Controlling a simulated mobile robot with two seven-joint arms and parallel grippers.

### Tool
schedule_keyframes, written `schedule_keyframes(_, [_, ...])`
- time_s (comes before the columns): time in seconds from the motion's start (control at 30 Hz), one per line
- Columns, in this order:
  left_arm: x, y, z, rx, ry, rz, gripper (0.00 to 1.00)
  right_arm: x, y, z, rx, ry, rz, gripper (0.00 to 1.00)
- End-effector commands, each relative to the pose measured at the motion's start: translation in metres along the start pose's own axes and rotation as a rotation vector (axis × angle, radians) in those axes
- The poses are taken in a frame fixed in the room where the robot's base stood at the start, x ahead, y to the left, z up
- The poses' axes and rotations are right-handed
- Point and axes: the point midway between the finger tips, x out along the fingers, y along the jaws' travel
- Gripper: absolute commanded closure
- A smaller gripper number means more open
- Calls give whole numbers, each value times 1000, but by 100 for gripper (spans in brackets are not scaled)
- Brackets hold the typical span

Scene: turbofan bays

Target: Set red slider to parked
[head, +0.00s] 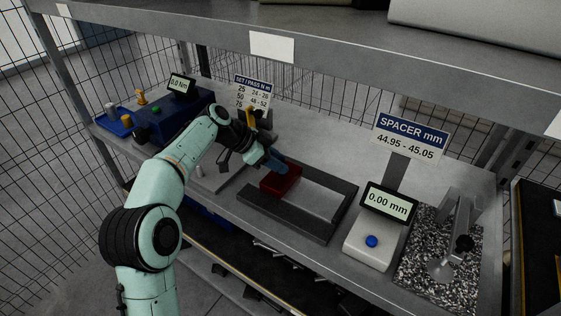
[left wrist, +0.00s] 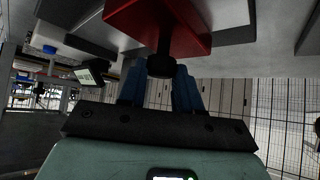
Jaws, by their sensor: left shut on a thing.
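The red slider (head: 281,181) is a red block in a dark grey rectangular frame (head: 327,231) on the bench. It sits at the frame's left end, with the pale channel open to its right. In the left wrist view the red slider (left wrist: 190,35) shows from close up, with a black knob (left wrist: 161,66) sticking out of it. My left gripper (head: 275,163) is at the slider, and its blue fingers (left wrist: 160,88) are shut on the knob. The fingers hide part of the knob in the head view. My right gripper is not in view.
A white gauge box (head: 368,250) with a blue button and a 0.00 mm display stands right of the frame. A metal stand (head: 455,245) rests on a speckled slab farther right. A blue torque tester (head: 178,115) is at back left. An upper shelf (head: 330,62) overhangs the bench.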

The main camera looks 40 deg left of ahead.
Motion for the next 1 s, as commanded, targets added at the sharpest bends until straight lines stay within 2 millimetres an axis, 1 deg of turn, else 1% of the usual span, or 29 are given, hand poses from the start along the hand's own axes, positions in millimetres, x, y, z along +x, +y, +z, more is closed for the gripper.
schedule_keyframes(0.03, [-2,-3,2,-1,-4,-14,60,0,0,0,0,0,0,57])
schedule_keyframes(0.1, [-2,-3,2,-1,-4,-14,41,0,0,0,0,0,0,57])
schedule_keyframes(0.37, [-2,-2,1,-1,-2,-9,41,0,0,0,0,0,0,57])
schedule_keyframes(0.47, [-6,-2,1,-1,-2,-10,41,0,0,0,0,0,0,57])
schedule_keyframes(0.57, [-18,-2,1,-1,-2,-12,41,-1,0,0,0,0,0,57])
schedule_keyframes(0.63, [-30,-2,1,-1,-2,-13,41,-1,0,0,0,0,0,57])
schedule_keyframes(0.9, [-92,-3,1,-1,-3,-14,41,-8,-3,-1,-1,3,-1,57])
schedule_keyframes(1.0, [-111,-2,1,-1,-2,-15,41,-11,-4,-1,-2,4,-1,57])
